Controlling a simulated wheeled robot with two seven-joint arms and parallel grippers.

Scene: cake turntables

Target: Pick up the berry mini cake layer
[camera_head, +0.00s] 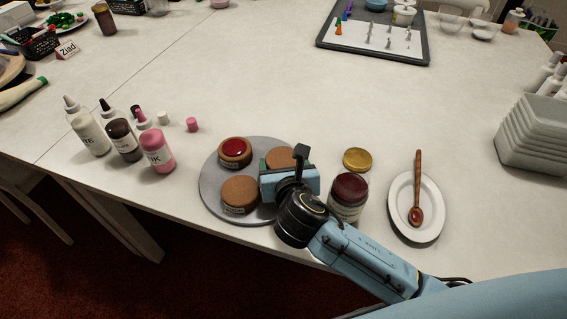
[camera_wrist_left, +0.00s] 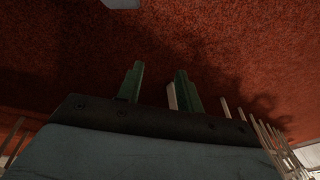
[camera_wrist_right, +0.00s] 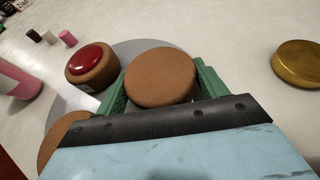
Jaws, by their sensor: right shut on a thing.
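A round grey turntable (camera_head: 212,183) stands at the table's front edge with small brown cake layers on it. One layer (camera_head: 235,146) at the back left has a glossy red top. A plain layer (camera_head: 240,194) sits at the front left. My right gripper (camera_wrist_right: 158,84) is shut on another plain brown layer (camera_wrist_right: 160,70), at the turntable's back right in the head view. Its label is hidden, so I cannot tell its flavour, nor whether it is lifted. My left gripper (camera_wrist_left: 160,70) is open and empty above red carpet, outside the head view.
A dark red jar (camera_head: 348,194), its gold lid (camera_head: 357,159) and a white dish (camera_head: 432,219) with a wooden spoon (camera_head: 417,185) stand right of the turntable. Several squeeze bottles (camera_head: 157,152) stand to its left.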

